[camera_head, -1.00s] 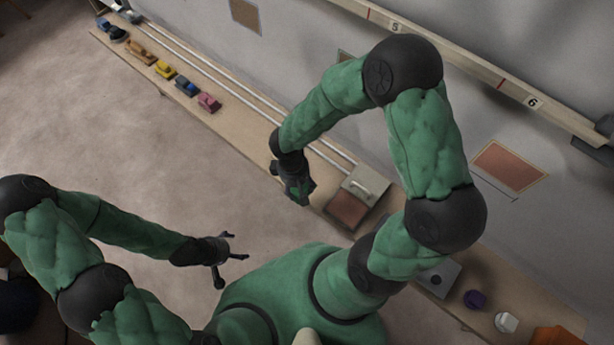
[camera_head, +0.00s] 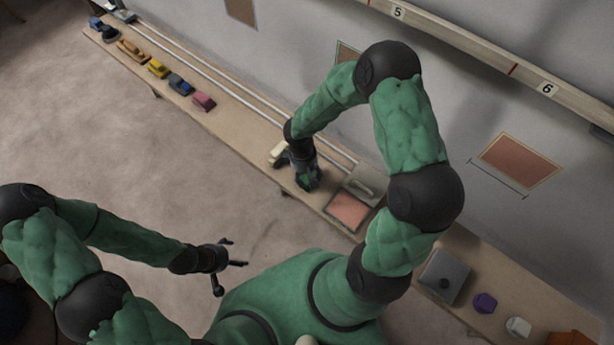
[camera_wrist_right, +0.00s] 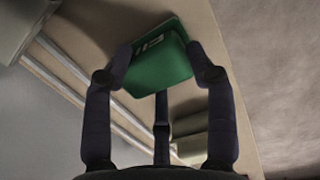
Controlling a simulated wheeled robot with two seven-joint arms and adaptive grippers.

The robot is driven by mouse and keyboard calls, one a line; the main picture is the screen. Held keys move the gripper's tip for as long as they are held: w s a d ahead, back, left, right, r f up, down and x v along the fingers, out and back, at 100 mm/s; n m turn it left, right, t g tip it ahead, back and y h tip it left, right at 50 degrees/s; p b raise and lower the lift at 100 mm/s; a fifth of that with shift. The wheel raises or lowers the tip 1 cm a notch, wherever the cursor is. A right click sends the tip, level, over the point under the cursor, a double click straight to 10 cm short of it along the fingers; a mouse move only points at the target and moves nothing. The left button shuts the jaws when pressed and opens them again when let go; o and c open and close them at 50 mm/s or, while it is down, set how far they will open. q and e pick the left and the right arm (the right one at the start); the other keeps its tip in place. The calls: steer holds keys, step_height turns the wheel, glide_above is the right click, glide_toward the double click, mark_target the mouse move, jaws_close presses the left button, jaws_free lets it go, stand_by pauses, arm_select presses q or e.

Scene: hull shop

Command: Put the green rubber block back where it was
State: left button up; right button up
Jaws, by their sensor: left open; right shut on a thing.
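The green rubber block (camera_wrist_right: 156,62), with a pale mark on its face, is in my right gripper (camera_wrist_right: 163,70) in the right wrist view. Fingers press on both its sides, and the bench surface shows behind it. In the head view my right gripper (camera_head: 308,181) is over the long bench, left of a grey box with a handle; only a little green shows there. Whether the block touches the bench I cannot tell. My left gripper (camera_head: 232,265) is open and empty above the floor, away from the bench.
A cream object (camera_head: 278,155) stands just behind my right gripper. The grey handled box (camera_head: 369,182) and a reddish square (camera_head: 348,210) lie to its right. Several toy-like cars, including a pink one (camera_head: 204,101), line the bench's far left. A purple piece (camera_head: 485,302) lies at right.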

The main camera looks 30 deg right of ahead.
steer(key=shift+f, duration=0.15)
steer(key=shift+f, duration=0.1)
steer(key=o, duration=1.1)
steer(key=shift+c, duration=0.2)
step_height(320, 180, up, 12)
steer(key=w+p, duration=0.1)
steer(key=p, duration=0.4)
steer(key=s+a+f+m+t+y, duration=0.1)
steer(key=s+a+f+m+y, duration=0.3)
steer(key=s+a+f, duration=0.8)
steer(key=shift+a+f+m+t+y, duration=0.35)
steer(key=shift+a+f+m, duration=0.45)
steer(key=shift+m, duration=0.6)
